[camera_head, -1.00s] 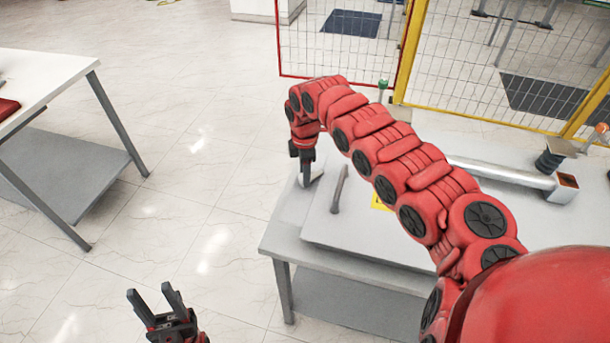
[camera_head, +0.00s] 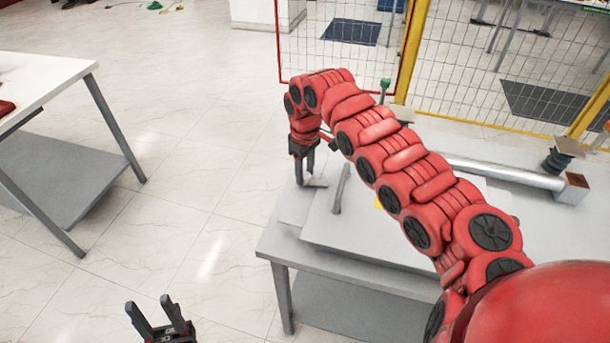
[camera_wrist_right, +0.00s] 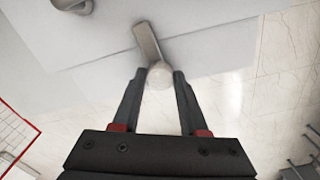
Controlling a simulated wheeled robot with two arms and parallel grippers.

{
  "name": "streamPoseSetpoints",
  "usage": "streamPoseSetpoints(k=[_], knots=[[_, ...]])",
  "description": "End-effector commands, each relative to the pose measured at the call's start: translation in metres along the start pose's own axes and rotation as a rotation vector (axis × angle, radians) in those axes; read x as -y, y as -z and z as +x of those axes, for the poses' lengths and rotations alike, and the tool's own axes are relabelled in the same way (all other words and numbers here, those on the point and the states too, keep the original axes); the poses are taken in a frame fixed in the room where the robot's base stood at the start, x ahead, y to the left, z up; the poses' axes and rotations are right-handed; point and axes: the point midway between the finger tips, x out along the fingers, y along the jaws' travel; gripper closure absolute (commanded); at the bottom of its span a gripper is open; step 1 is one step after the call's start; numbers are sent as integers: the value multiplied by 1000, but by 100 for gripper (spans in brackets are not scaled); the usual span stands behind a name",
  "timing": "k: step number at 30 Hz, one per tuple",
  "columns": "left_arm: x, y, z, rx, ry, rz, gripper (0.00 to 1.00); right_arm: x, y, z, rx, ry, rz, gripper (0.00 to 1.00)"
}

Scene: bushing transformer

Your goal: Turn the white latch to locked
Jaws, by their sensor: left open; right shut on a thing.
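The white latch (camera_head: 317,182) is on the near-left part of the grey tabletop, beside the raised panel. In the right wrist view it shows as a flat pale bar with a round white knob (camera_wrist_right: 160,75) at its near end. My right gripper (camera_head: 304,180) points down at the latch. In its wrist view the two fingertips (camera_wrist_right: 158,72) stand on either side of the knob, shut on it. The fingers partly hide the latch in the head view. My left gripper (camera_head: 149,299) is open and empty, low over the floor at the bottom left.
A grey bent handle (camera_head: 340,188) stands on the raised panel (camera_head: 365,235) just right of the latch. A long pipe (camera_head: 500,172) lies at the back right, before a yellow-framed mesh fence (camera_head: 480,90). Another table (camera_head: 45,85) is at the left, with clear floor between.

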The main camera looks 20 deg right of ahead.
Motion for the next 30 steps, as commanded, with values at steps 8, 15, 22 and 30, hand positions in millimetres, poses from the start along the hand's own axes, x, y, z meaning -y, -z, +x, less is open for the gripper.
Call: streamPoseSetpoints(k=[8, 15, 22, 30], knots=[[0, -2, -9, 0, 0, 0, 50, 0, 1, 0, -2, -1, 93, 100], [0, -2, -10, 0, 0, 0, 50, 0, 0, -1, -2, -1, 116, 100], [0, -2, -9, 0, 0, 0, 50, 0, 0, -1, -2, -2, 116, 100], [0, -2, -10, 0, 0, 0, 50, 0, 0, -1, -1, -1, 115, 27]])
